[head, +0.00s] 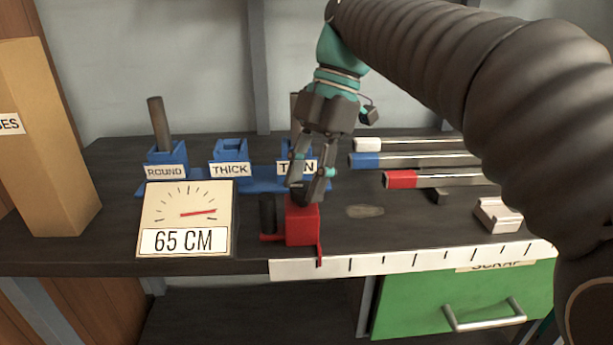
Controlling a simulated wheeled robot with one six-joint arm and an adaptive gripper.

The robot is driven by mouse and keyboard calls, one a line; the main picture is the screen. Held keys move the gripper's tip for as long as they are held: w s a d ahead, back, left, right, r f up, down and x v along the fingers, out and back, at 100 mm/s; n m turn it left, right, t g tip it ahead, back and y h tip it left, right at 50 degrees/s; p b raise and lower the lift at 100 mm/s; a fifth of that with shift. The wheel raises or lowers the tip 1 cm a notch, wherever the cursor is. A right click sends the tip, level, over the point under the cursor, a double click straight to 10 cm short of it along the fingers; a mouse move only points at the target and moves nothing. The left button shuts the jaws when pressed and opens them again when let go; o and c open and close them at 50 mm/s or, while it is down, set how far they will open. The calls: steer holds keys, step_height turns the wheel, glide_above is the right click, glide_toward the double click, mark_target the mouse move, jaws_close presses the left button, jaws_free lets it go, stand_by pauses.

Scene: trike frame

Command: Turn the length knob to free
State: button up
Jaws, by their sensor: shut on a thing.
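A red block (302,222), the length stop, sits at the front edge of the bench at the left end of the white ruler. My gripper (310,193) points down over it, its fingers closed at the block's top. It is shut on the small dark length knob there, which the fingers mostly hide, so its turn position cannot be told. A dark round part (268,213) stands against the block's left side. The dial box (187,218) to the left reads 65 CM, its red needle pointing right.
Blue holders labelled ROUND (166,172), THICK (230,169) and one partly hidden stand behind; a dark rod (158,124) is in ROUND. White, blue and red-ended tubes (400,180) lie at right. A pale block (498,215) and green SCRAP drawer (460,300) are at right. A tall cardboard box (50,140) stands left.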

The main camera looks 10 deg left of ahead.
steer(key=shift+f+n, duration=0.1)
steer(key=shift+n, duration=0.5)
steer(key=shift+g, duration=0.3)
steer(key=o, duration=1.1)
steer(key=shift+o, duration=0.2)
